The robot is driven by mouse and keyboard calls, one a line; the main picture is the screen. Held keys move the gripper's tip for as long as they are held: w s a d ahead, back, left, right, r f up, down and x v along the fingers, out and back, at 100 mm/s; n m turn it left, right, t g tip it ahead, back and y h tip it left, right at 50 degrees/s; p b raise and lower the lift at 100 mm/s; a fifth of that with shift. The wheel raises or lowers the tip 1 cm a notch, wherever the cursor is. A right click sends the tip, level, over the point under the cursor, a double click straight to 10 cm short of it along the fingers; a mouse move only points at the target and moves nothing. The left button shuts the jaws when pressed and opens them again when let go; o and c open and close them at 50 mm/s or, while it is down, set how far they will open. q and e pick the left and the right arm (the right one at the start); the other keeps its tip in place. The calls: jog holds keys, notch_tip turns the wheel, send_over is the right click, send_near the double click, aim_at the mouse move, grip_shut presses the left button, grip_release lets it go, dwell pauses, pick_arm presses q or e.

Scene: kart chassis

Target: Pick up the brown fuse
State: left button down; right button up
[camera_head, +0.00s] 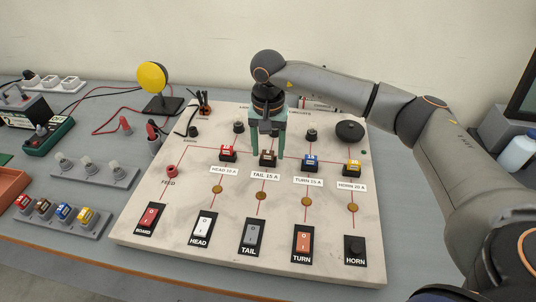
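A brown fuse (268,159) sits in the TAIL 15 A socket of the pale circuit board (180,245). My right gripper (268,152) points down over it, with two green fingers apart, one on each side of the fuse in this view. Its fingers look open; I cannot tell whether they touch the fuse. A second brown fuse (43,208) stands in the grey fuse rack (72,226) at the left, between a red and a blue fuse. My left gripper is not in view.
Red (228,153), blue (310,161) and yellow (351,168) fuses sit in the neighbouring sockets. Rocker switches line the board's front. A black knob (349,131) stands right of the gripper. A yellow disc lamp (152,77) and a bulb rack (95,172) are at left.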

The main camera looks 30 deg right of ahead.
aim_at(268, 151)
grip_shut()
dwell(0.5)
jog(key=shift+r, duration=0.45)
notch_tip(268, 151, up, 2)
jog(key=shift+w+r+b, duration=0.1)
jog(key=shift+r+b, duration=0.1)
jog(key=shift+b, duration=0.25)
jog(key=s+a+r+b, duration=0.1)
jog(key=s+a+r, duration=0.8)
jog(key=a, duration=0.1)
jog(key=shift+s+a+r+b, duration=0.15)
jog(key=shift+s+r+b, duration=0.2)
jog(key=shift+r, duration=0.05)
